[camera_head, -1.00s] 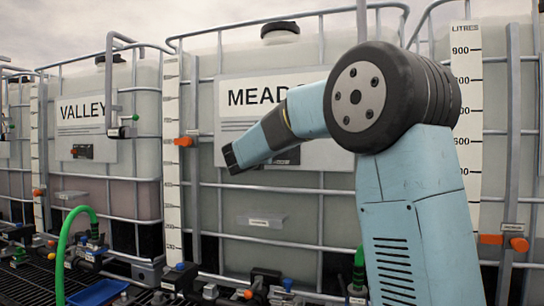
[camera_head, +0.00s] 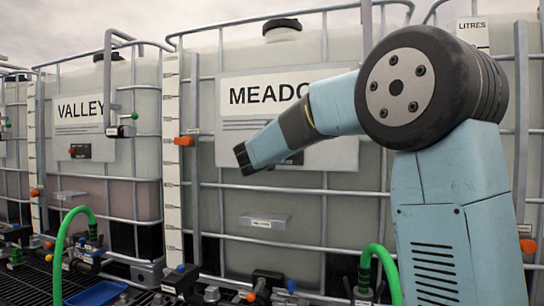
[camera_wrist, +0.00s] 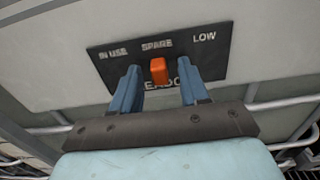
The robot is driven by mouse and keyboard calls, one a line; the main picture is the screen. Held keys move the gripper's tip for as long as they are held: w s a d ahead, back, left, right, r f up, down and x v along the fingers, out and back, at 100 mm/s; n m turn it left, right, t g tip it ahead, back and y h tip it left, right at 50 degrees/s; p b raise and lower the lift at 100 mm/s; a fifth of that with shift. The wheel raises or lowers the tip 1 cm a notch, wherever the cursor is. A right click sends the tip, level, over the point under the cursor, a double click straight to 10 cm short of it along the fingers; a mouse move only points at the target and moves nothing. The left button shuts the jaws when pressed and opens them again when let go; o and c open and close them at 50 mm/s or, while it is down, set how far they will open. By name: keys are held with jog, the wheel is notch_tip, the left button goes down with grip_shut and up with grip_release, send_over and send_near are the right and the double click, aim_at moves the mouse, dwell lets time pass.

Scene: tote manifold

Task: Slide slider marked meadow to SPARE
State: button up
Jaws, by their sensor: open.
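In the wrist view, a dark plate (camera_wrist: 112,62) on the pale tank label reads IN USE, SPARE and LOW from left to right. Its orange slider knob (camera_wrist: 158,71) stands just below the word SPARE. Lettering under the knob, partly hidden, reads as part of MEADOW. My gripper (camera_wrist: 160,75) is open, with one blue finger on each side of the knob and a visible gap to both. In the head view, my arm hides the knob and part of the MEADOW label (camera_head: 262,97); the fingers cannot be made out there.
The caged MEADOW tank (camera_head: 300,215) stands behind my arm, with metal bars across its front. The VALLEY tank (camera_head: 125,90) is to its left and has its own dark slider plate (camera_head: 80,151). Green hoses (camera_head: 62,250), valves and a blue tray (camera_head: 96,293) lie below.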

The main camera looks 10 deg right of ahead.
jog(key=v, duration=1.3)
jog(key=shift+s, duration=0.3)
jog(key=shift+a+f, duration=0.1)
jog(key=shift+a, duration=0.05)
jog(key=s+d+f+m+g, duration=0.4)
jog(key=s+d+f+m, duration=0.2)
jog(key=s+d+m, duration=0.2)
jog(key=s+d+f+m+g, duration=0.4)
jog(key=s+d+f+m, duration=0.25)
jog(key=s+d, duration=0.2)
jog(key=s+a+f+m+g+y, duration=0.1)
jog(key=s+f+m+y, duration=0.3)
jog(key=s+m, duration=0.4)
jog(key=s+a+f+m+g+y, duration=0.1)
jog(key=s+f+m+y, duration=0.3)
jog(key=s+f+m, duration=0.2)
jog(key=s+m, duration=0.2)
jog(key=shift+s+f, duration=0.2)
jog(key=shift+s, duration=0.05)
jog(key=shift+a, duration=0.1)
